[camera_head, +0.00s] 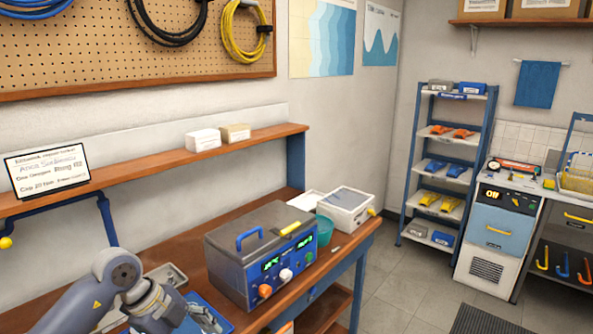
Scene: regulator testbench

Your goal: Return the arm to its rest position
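My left arm comes in from the lower left over the wooden workbench. My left gripper (204,318) is at the bottom edge, low over a blue surface on the bench. It is small and partly cut off, so I cannot tell whether its fingers are open or shut, or whether it holds anything. My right arm and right gripper are out of view.
A blue-and-grey regulator box (262,256) with knobs and green displays stands right of my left gripper. A grey tray (168,274) lies behind the arm. A white box (346,207) and teal cup (323,229) stand farther right. A shelf (255,139) overhangs the bench.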

